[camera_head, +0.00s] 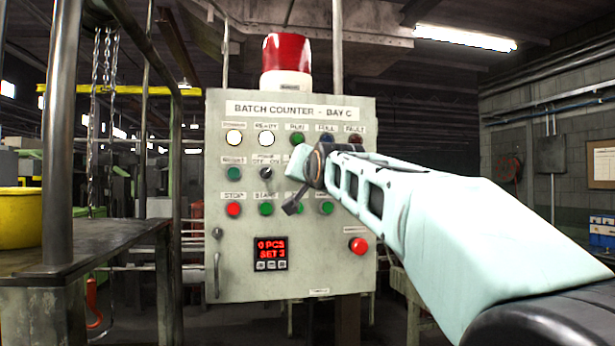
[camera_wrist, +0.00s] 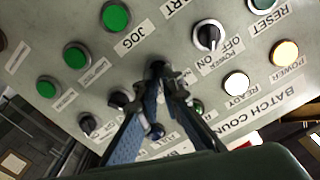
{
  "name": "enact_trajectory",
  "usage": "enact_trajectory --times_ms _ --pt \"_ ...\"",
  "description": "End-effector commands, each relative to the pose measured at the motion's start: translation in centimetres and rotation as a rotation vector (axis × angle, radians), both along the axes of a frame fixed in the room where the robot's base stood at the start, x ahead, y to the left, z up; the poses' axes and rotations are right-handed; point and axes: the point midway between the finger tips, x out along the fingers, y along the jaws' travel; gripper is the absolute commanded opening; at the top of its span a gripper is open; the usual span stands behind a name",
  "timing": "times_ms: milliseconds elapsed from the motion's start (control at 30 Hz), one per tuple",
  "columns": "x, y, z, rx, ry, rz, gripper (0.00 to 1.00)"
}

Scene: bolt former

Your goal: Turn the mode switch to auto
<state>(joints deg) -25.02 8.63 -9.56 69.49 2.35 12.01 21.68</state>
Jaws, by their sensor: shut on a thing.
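The grey control panel (camera_head: 325,275), titled "BATCH COUNTER - BAY C", stands upright in front of me. My gripper (camera_head: 300,185) reaches in from the right and covers part of its middle rows. In the wrist view, where the panel looks turned around, my gripper (camera_wrist: 160,78) is closed around a dark knob (camera_wrist: 157,68) between the POWER OFF/ON switch (camera_wrist: 208,36) and another dark knob (camera_wrist: 121,98). I take the held knob as the mode switch. Its label and pointer direction are hidden by my fingers.
A red emergency-style button (camera_head: 358,245) sits at the panel's lower right. A red counter display (camera_head: 271,250) reads "0 PCS, SET 3". A metal table (camera_head: 110,245) stands at left.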

Motion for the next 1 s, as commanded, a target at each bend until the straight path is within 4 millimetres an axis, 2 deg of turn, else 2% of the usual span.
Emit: enact_trajectory --times_ms 333,833,867,1000 --pt "-0.01 0.00 0.07 0.123 0.033 0.000 0.00" --pt "-0.02 -0.01 0.12 0.143 0.039 0.000 0.00" --pt "-0.02 -0.02 0.11 0.143 0.039 0.000 0.07" --pt "-0.01 -0.02 0.10 0.142 0.039 0.000 0.23"
